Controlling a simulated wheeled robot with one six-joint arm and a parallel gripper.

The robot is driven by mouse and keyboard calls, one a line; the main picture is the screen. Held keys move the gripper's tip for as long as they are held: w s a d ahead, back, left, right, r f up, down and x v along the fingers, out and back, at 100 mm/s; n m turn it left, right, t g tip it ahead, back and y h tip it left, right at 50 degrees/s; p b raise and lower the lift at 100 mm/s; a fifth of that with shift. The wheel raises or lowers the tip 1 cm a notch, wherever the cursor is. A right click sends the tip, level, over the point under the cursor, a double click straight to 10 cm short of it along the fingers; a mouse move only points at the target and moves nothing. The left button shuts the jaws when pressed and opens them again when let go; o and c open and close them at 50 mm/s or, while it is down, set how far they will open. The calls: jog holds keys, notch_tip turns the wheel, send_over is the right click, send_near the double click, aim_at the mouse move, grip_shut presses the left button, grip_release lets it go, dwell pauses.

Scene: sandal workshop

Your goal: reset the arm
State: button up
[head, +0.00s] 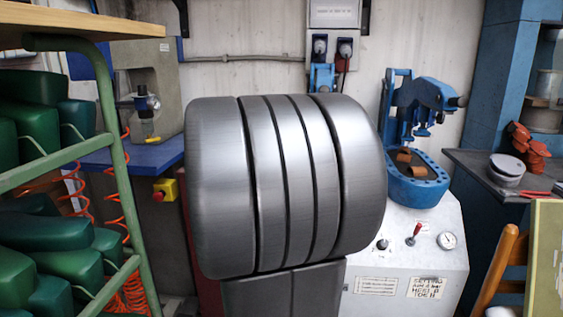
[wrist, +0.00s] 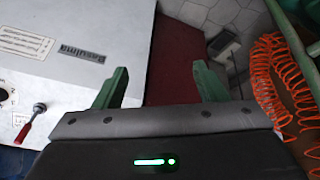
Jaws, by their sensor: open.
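My gripper (wrist: 161,74) shows in the wrist view with its two green fingers wide apart. Nothing is between the fingers, and the gripper is empty. It points down past a white machine cabinet on the left, with a dark red surface and the grey floor behind the fingers. My gripper does not show in the head view.
In the head view, a green rack (head: 112,165) holds several green pieces at left. A white cabinet (head: 437,259) with a red lever and blue press (head: 418,190) stands right. Orange coiled hoses (wrist: 262,75) hang near my gripper's right side.

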jog(key=s+d+f+g+b, duration=0.2)
jog(key=s+d+f, duration=0.1)
jog(key=s, duration=0.4)
jog(key=s+d+f+m+g+h+b, duration=0.1)
jog(key=s+d+f+g+b, duration=0.1)
jog(key=s+f, duration=0.3)
jog(key=s+d+b, duration=0.1)
jog(key=s, duration=0.1)
jog(key=shift+s+h, duration=0.3)
jog(key=shift+s, duration=0.05)
jog(key=shift+r, duration=0.1)
